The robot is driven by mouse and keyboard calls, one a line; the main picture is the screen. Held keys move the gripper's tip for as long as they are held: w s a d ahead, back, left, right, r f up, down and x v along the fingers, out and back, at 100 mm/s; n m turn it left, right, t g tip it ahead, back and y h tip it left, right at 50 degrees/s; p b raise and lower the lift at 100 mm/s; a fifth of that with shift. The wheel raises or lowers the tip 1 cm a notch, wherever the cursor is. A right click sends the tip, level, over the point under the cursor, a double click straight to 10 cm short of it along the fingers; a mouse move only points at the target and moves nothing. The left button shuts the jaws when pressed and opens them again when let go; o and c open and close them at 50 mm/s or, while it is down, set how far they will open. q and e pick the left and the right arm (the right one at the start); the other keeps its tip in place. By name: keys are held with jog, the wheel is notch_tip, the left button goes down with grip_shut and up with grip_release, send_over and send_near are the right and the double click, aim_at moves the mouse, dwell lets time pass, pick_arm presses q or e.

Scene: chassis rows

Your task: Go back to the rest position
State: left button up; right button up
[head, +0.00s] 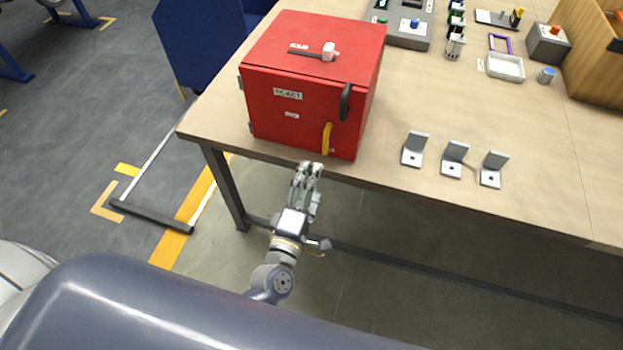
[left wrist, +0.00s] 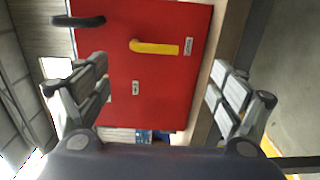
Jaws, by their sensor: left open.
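My left gripper (head: 308,170) is in front of the table's near edge, just below the front of a red box (head: 300,112). In the left wrist view the left gripper (left wrist: 158,95) is open, its two fingers wide apart with nothing between them. The red box's front face (left wrist: 155,75) fills the middle of that view. It carries a yellow handle (head: 327,138) and a black handle (head: 346,102). The yellow handle also shows in the left wrist view (left wrist: 155,47), beyond the fingertips and apart from them. My right gripper is in neither view.
The red box stands at the left end of a wooden table (head: 400,90). Several grey angle brackets (head: 453,160) stand right of it. A grey control panel (head: 400,25), a white tray (head: 507,68) and a wooden box (head: 597,50) are farther back. Floor is free left of the table.

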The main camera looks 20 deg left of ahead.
pick_arm(q)
jog(key=s+f+m+g+h, duration=0.1)
jog(key=s+f+m+g, duration=0.35)
jog(key=f, duration=0.95)
jog(key=s+f+m+g+h, duration=0.1)
jog(key=s+f+m+g, duration=0.35)
jog(key=f, duration=0.95)
jog(key=s+a+f+m+g+y, duration=0.1)
jog(key=s+a+f+m+g, duration=0.1)
jog(key=s+f, duration=0.4)
jog(key=s+a+f+m+g, duration=0.3)
jog(key=s+a+f+m, duration=0.2)
jog(key=s, duration=0.9)
jog(key=s+a+f+m+g+y, duration=0.1)
jog(key=s+a+f+m+g, duration=0.2)
jog(key=s+f, duration=0.4)
jog(key=s+a+m, duration=0.1)
jog(key=s, duration=0.2)
jog(key=shift+s+f+y, duration=0.2)
jog(key=shift+f+y, duration=0.1)
jog(key=shift+f, duration=0.1)
